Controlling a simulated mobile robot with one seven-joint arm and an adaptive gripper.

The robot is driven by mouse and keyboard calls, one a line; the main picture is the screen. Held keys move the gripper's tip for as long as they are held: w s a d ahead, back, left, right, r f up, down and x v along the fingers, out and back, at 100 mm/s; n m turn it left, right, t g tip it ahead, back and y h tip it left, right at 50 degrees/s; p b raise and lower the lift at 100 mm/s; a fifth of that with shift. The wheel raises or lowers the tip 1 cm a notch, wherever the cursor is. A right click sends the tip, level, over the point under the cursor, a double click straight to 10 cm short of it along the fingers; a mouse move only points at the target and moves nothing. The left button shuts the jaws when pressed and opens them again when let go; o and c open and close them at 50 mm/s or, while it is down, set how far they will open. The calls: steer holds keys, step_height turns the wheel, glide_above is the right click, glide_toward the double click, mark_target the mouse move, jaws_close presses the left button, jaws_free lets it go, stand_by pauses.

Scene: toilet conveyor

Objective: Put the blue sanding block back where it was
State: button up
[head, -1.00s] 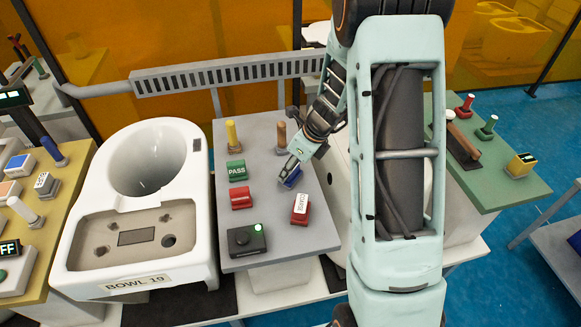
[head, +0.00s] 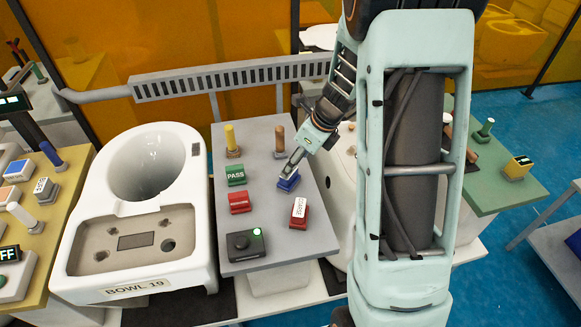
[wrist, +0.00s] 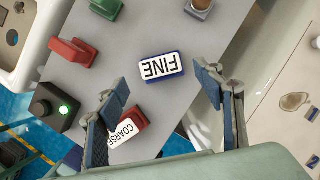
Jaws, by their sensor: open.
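The blue sanding block (head: 288,182) lies flat on the grey worktop (head: 268,205), right of the PASS block. In the wrist view its white top, marked FINE, faces up with a blue rim (wrist: 163,67). My gripper (head: 294,164) is just above and beyond it in the head view. In the wrist view my gripper (wrist: 163,78) is open, one finger to each side of the block, with gaps between them and it. Nothing is held.
A red COARSE block (head: 299,210) lies nearby, partly behind a finger in the wrist view. A green PASS block (head: 236,173), a red block (head: 240,202), a black button box (head: 245,243), a yellow-handled tool (head: 231,140) and a brown-handled tool (head: 279,141) share the worktop.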

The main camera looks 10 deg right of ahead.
steer(key=v, duration=0.6)
stand_by(0.3)
